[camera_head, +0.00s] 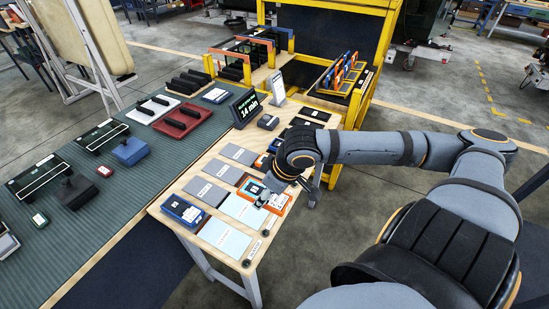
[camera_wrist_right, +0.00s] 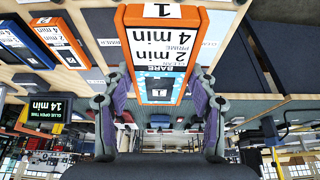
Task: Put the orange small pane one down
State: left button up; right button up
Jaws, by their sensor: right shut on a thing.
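An orange small pane (camera_head: 278,204) with white and dark labels is at the near part of the wooden table. In the right wrist view the orange pane (camera_wrist_right: 160,20) shows a "1", "4 min", "2 min PRIME" and "BARE". My right gripper (camera_head: 266,196) is shut on it; its fingers (camera_wrist_right: 160,88) sit on both sides of the pane. The gripper hides part of the pane in the head view. I cannot tell whether its underside touches the table. My left gripper is not in view.
Grey marked pads (camera_head: 206,191) and light blue pads (camera_head: 241,209) lie around it. A blue pane (camera_head: 183,210) lies at the near left. Another orange pane (camera_wrist_right: 60,42) lies close by. A "14 min" display (camera_head: 246,107) and yellow frame (camera_head: 384,50) stand farther back.

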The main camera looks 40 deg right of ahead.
jog(key=shift+r, duration=0.1)
jog(key=w+b, duration=0.1)
jog(key=w+d+f+b, duration=0.1)
jog(key=b, duration=0.1)
jog(key=shift+w+f, duration=0.15)
jog(key=shift+f, duration=0.1)
jog(key=w+d+f, duration=0.1)
jog(key=w+f, duration=0.1)
jog(key=w, duration=0.1)
jog(key=w+d+f, duration=0.2)
jog(key=w+f, duration=0.1)
jog(key=w+d+f, duration=0.2)
jog(key=w, duration=0.1)
jog(key=shift+w+d+f, duration=0.15)
jog(key=shift+d+f, duration=0.05)
jog(key=shift+f, duration=0.1)
jog(key=shift+w+f, duration=0.1)
jog(key=shift+f, duration=0.05)
jog(key=shift+w+d+f+b, duration=0.15)
jog(key=shift+f+b, duration=0.1)
jog(key=shift+b, duration=0.05)
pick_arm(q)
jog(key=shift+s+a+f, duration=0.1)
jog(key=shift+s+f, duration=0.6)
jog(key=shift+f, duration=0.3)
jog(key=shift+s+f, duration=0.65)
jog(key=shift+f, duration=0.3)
pick_arm(e)
jog(key=shift+f, duration=1.55)
jog(key=shift+f, duration=0.1)
